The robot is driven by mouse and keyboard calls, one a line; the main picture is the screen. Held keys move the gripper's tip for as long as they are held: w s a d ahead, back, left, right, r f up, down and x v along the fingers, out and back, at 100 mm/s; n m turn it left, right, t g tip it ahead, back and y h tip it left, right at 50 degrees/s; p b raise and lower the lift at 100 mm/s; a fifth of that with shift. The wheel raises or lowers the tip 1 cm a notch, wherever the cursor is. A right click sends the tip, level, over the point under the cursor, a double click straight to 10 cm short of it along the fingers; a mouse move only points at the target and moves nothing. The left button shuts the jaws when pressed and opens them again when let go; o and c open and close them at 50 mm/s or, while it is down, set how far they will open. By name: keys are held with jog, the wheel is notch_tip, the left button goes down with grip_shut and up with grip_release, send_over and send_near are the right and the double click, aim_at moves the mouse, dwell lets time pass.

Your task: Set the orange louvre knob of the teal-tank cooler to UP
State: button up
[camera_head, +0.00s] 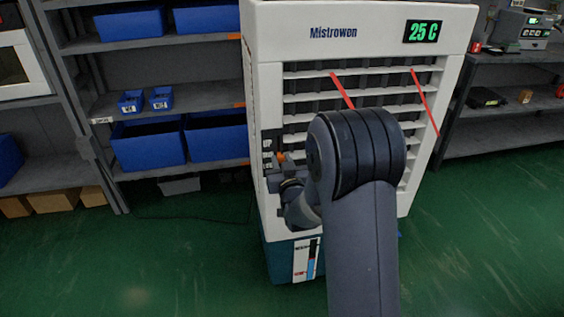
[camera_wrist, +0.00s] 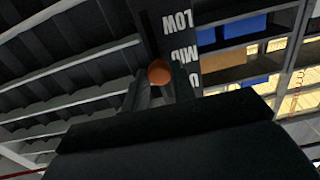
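The cooler (camera_head: 333,32) is a tall white unit with a louvred front and a teal tank (camera_head: 280,262) at its base. Its orange louvre knob (camera_head: 280,156) sits on a dark label strip at the left edge of the front. In the wrist view the knob (camera_wrist: 159,72) shows beside MID, with LOW on one side and a partly hidden label on the other. My gripper (camera_wrist: 161,86) is at the knob, with a finger close on either side. I cannot tell whether the fingers touch it. My arm hides part of the louvres and the lower front.
Red streamers (camera_head: 342,90) hang over the louvres. The display (camera_head: 422,32) reads 25 C. Shelves with blue bins (camera_head: 148,146) stand to the left and behind. Another shelf (camera_head: 505,110) with equipment stands at right. Green floor (camera_head: 150,260) is clear around the cooler.

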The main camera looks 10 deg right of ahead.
grip_shut()
jog(key=shift+r, duration=0.1)
jog(key=shift+r+p, duration=0.45)
jog(key=shift+r, duration=1.75)
jog(key=shift+o, duration=2.3)
grip_release()
jog(key=shift+s, duration=0.1)
jog(key=s+b, duration=0.1)
jog(key=s, duration=0.9)
jog(key=shift+s, duration=0.3)
